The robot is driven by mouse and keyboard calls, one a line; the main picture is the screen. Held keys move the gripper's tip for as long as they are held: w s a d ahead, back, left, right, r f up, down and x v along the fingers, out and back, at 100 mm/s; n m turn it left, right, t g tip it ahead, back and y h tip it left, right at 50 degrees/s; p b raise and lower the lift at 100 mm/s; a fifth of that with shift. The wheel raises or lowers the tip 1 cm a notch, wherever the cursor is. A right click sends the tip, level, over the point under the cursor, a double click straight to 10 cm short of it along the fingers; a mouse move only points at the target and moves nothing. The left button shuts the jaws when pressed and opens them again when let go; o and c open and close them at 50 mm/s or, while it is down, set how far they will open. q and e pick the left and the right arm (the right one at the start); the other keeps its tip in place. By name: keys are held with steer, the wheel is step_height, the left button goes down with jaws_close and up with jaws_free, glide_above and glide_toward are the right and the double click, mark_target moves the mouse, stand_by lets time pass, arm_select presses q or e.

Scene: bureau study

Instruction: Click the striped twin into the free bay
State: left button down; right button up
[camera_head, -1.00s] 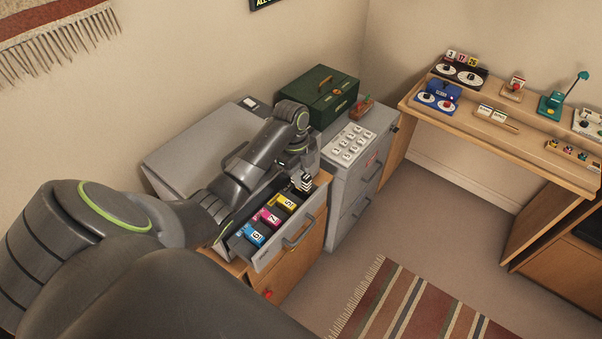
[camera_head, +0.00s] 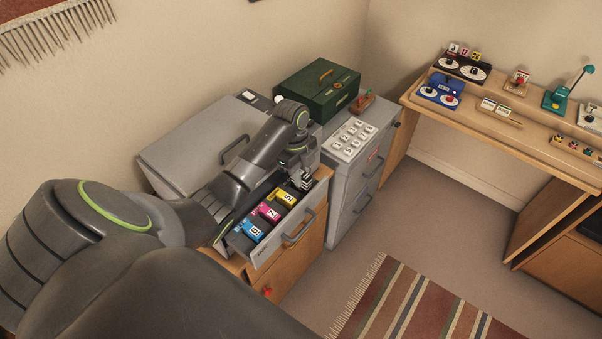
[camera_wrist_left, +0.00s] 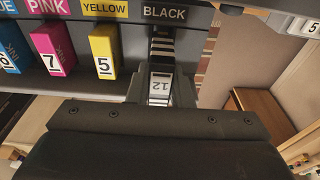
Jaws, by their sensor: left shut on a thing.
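My left gripper (camera_head: 301,174) is shut on the striped cartridge (camera_wrist_left: 161,50), which is black and white with a pale label reading 12. It lines up under the BLACK label (camera_wrist_left: 165,13) of the open tray (camera_head: 261,262). I cannot tell whether it is fully seated in that bay. Beside it in the tray stand a yellow cartridge (camera_head: 286,197) marked 5, a pink cartridge (camera_head: 268,211) marked 7 and a blue cartridge (camera_head: 252,231). The gripper hides part of the black bay in the head view. My right gripper is not in view.
A grey machine lid (camera_head: 205,146) stands behind the tray. A grey cabinet (camera_head: 345,208) with a numbered card (camera_head: 352,138) and a green box (camera_head: 317,92) is close on the right. A desk with small items (camera_head: 500,115) stands far right; floor between is clear.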

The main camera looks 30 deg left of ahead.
arm_select(q)
steer(key=shift+f+b, duration=0.3)
steer(key=shift+f, duration=0.6)
steer(key=shift+f, duration=0.3)
steer(key=shift+f+b, duration=0.45)
steer(key=c, duration=1.2)
jaws_free()
steer(key=shift+f, duration=0.1)
steer(key=shift+s, duration=0.1)
